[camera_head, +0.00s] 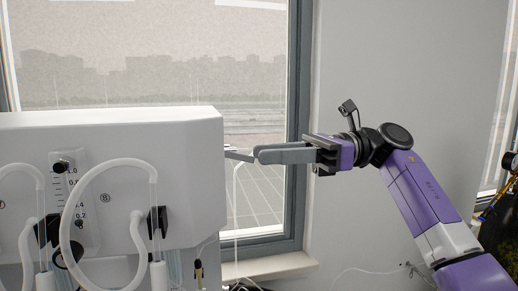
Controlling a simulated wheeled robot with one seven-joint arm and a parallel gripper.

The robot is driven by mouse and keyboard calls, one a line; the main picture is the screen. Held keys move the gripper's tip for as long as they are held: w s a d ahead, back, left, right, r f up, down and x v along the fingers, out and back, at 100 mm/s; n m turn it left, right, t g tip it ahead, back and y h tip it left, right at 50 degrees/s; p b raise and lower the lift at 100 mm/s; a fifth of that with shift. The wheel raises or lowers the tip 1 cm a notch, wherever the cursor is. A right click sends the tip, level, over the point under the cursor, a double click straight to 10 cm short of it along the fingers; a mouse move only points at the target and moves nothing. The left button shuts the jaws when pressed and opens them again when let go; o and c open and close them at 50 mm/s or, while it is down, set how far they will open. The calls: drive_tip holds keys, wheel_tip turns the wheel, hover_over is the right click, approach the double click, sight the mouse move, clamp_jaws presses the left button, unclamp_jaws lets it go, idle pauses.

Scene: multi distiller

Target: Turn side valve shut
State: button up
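The white distiller (190,180) fills the left of the view. A small light-grey lever, which looks like the side valve (236,154), sticks out from its right side near the top. My gripper (262,154) reaches in from the right, level with the lever. Its grey fingers point left, and their tips are at the lever's outer end in the picture. I cannot tell whether they touch it. The fingers show side-on and overlap, so the gap between them is hidden.
The distiller's front carries white looped hoses (90,170), black clamps (157,222) and a black knob (62,167) above a scale. A thin white tube hangs below the lever. A window (150,70) with a sill (270,266) stands behind. A white cable (365,271) runs along the wall.

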sight(238, 156)
drive_tip(key=shift+x, duration=1.25)
clamp_jaws()
idle(0.5)
